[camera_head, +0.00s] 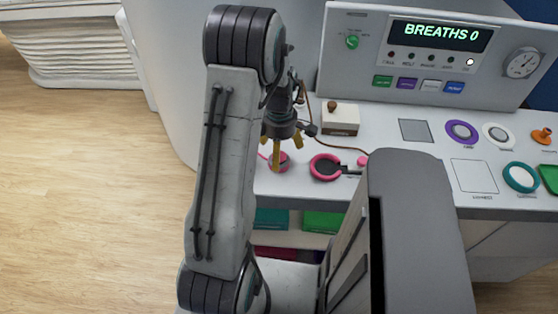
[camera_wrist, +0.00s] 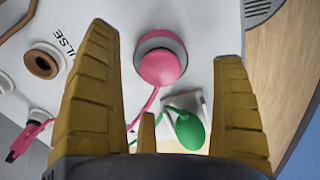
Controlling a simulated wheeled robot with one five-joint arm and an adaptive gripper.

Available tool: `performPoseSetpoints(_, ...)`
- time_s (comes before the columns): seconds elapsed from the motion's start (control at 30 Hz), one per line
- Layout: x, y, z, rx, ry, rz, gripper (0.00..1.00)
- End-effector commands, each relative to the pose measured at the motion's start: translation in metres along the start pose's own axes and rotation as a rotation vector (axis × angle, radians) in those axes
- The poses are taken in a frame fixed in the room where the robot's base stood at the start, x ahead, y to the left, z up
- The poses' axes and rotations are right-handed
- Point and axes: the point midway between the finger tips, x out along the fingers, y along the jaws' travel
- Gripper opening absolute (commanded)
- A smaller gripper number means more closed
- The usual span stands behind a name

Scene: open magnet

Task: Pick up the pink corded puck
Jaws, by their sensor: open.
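In the head view the puck (camera_head: 283,164) is on the white counter, partly hidden behind a yellow finger. My gripper (camera_head: 280,147) points down just above it, its yellow fingers spread. In the wrist view my gripper (camera_wrist: 164,45) is open and empty, with the puck lying between the lines of its two long fingers. I see no contact.
A pink ring with a dark handle (camera_head: 325,167) lies right of the puck. A white box with a brown knob (camera_head: 340,118) stands behind it. A green bulb (camera_wrist: 189,130) sits near the puck. The control panel (camera_head: 420,55) rises at the back.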

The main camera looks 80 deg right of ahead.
Motion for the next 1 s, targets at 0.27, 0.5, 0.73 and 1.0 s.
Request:
performPoseSetpoints(0.27,0.025,-0.001,-0.001,0.001,0.0,-0.001,0.88)
performPoseSetpoints(0.5,0.028,-0.001,-0.001,0.002,0.0,0.001,0.88)
performPoseSetpoints(0.73,0.028,-0.001,-0.001,0.002,0.0,0.001,0.75)
performPoseSetpoints(1.0,0.028,-0.001,-0.001,0.002,0.0,0.001,0.51)
